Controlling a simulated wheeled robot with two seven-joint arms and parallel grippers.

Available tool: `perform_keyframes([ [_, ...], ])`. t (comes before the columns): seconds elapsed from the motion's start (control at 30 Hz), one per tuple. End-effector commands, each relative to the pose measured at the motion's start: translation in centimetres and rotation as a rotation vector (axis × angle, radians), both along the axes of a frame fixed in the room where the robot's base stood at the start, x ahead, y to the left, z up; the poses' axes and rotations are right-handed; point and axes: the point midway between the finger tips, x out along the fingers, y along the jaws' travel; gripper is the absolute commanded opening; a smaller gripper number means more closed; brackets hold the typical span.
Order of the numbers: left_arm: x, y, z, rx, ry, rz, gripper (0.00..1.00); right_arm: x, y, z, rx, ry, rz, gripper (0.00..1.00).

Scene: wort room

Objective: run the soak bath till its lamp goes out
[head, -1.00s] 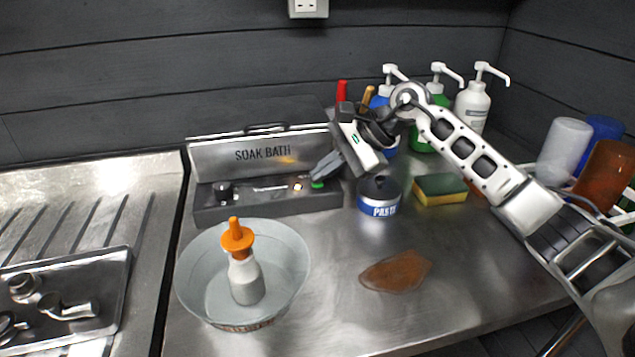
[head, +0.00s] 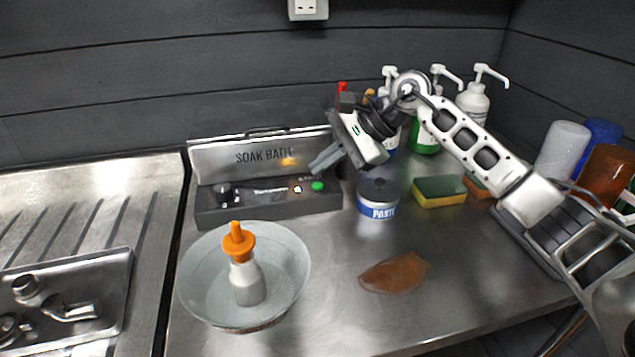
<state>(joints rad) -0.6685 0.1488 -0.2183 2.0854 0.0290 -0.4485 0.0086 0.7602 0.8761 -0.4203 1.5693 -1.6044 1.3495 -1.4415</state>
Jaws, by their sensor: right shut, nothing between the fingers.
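The soak bath (head: 215,216) is a dark grey box with a steel lid marked SOAK BATH (head: 215,163), at the back of the steel counter. Its front panel has a dark knob (head: 223,192) at left, a small bright lamp (head: 298,188) and a green button (head: 318,186) at right. The lamp looks lit, with an amber glow on the lid above it. My right gripper (head: 318,166) is shut and empty, its tips just above the green button and apart from it. My left gripper is not in view.
A paste tin (head: 378,211) and a sponge (head: 440,190) stand right of the bath, with pump bottles (head: 473,103) behind. A bowl (head: 192,290) holding an orange-topped bottle (head: 246,280) is in front. A brown patch (head: 395,273) lies on the counter. A drainer (head: 150,200) is at left.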

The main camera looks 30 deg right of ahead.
Motion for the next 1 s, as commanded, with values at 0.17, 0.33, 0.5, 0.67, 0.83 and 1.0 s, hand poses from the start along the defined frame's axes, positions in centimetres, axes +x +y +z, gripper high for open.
perform_keyframes([
  [0.17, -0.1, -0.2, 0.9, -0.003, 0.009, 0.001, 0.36, 0.0, 0.0, 2.1, 0.0, -0.001, 0.001, 0.0],
  [0.33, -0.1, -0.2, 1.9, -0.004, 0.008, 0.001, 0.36, 0.0, 0.0, 3.8, 0.0, -0.001, 0.001, 0.0],
  [0.5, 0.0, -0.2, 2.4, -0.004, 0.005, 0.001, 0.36, 0.0, 0.0, 4.5, 0.0, 0.0, 0.0, 0.0],
  [0.67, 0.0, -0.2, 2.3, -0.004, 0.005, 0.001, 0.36, 0.0, 0.0, 4.4, 0.0, 0.0, 0.0, 0.0],
  [0.83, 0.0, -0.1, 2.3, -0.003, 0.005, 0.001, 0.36, 0.0, 0.0, 4.4, 0.0, 0.0, 0.0, 0.0],
  [1.0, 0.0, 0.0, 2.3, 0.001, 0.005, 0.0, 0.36, 0.0, 0.0, 4.4, 0.0, 0.0, 0.0, 0.0],
])
